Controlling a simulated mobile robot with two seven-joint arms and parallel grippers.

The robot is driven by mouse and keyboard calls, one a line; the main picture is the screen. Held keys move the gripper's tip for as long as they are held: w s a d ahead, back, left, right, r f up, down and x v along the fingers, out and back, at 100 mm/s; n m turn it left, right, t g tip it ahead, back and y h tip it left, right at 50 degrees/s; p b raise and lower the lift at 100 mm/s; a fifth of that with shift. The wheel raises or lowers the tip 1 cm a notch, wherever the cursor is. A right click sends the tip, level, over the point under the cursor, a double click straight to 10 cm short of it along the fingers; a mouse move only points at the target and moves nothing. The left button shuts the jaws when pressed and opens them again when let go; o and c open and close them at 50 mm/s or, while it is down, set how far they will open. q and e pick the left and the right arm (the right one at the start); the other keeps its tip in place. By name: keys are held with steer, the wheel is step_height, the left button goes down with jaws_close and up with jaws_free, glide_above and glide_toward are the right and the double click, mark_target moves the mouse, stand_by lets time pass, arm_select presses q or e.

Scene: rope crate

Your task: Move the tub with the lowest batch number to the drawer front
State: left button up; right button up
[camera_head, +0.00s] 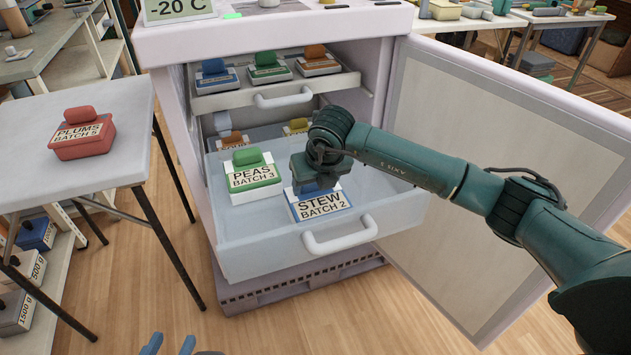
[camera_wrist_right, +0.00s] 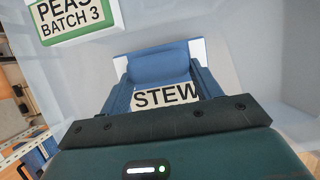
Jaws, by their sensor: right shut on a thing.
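The blue STEW BATCH 2 tub (camera_head: 322,206) sits at the front right of the freezer's pulled-out lower drawer (camera_head: 275,250). My right gripper (camera_head: 314,186) is above it, shut on its raised blue handle; in the right wrist view the handle (camera_wrist_right: 160,72) shows between the fingers. The green PEAS BATCH 3 tub (camera_head: 253,178) stands to its left. A SOUP tub (camera_head: 233,140) and a yellow tub (camera_head: 296,126) are behind, batch numbers hidden. The red PLUMS BATCH 5 tub (camera_head: 83,135) is on the left table. My left gripper (camera_head: 168,346) is open and empty at the bottom edge, partly cut off.
An upper drawer (camera_head: 225,98) holds a blue tub (camera_head: 216,72), a green tub (camera_head: 268,66) and an orange tub (camera_head: 316,60), labels too small to read. The freezer door (camera_head: 480,150) stands open on the right. The left table (camera_head: 40,110) has free room around the red tub.

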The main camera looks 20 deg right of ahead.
mark_target(324, 210)
steer(key=shift+f+b, duration=0.35)
steer(key=shift+f, duration=0.1)
steer(key=o, duration=1.3)
steer(key=shift+c, duration=0.2)
steer(key=shift+s+r, duration=0.1)
steer(key=shift+r, duration=0.2)
steer(key=p+v, duration=0.2)
steer(key=v, duration=1)
steer(key=shift+s+r, duration=0.2)
